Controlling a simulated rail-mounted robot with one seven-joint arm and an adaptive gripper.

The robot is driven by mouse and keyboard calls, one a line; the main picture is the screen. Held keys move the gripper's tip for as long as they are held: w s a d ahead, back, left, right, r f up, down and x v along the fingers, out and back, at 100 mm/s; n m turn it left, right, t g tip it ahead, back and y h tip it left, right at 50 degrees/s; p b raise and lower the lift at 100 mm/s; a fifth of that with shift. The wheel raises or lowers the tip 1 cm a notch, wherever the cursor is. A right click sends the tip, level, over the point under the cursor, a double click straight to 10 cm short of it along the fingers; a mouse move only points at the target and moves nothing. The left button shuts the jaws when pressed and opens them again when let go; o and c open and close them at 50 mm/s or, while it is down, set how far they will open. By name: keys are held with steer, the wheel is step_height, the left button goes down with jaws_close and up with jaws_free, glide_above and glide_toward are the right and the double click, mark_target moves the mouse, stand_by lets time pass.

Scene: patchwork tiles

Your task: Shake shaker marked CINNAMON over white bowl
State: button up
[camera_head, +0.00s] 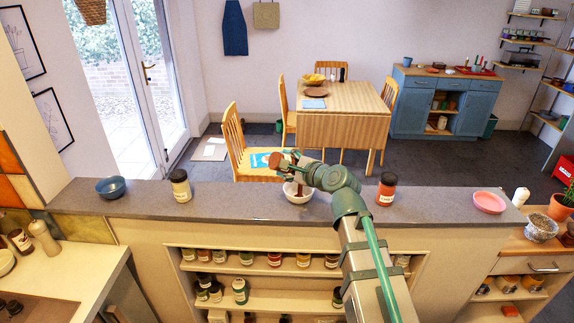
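The white bowl (298,195) stands on the grey counter top near the middle, partly hidden behind my arm. My gripper (284,161) is above the bowl and a little to its left. It is closed around a small reddish-brown shaker (276,160), which appears tilted; the fingers hide much of it and I cannot read its label. A shaker with a dark lid and cream body (180,187) stands upright on the counter to the left. A red shaker with a dark lid and pale label (386,189) stands upright to the right of my arm.
A blue bowl (111,187) is on the counter's left end and a pink dish (488,202) on its right. Shelves below hold several jars (240,290). A wooden chair (236,135) and table (340,103) stand behind. The counter between blue bowl and cream shaker is clear.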

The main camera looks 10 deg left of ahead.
steer(key=shift+r, duration=0.6)
steer(key=shift+f+b, duration=0.75)
steer(key=shift+f, duration=0.8)
step_height(320, 180, up, 3)
steer(key=shift+r+p, duration=0.1)
steer(key=shift+p, duration=1.15)
steer(key=shift+f+b, duration=1.1)
steer(key=shift+f, duration=0.5)
steer(key=shift+r, duration=0.1)
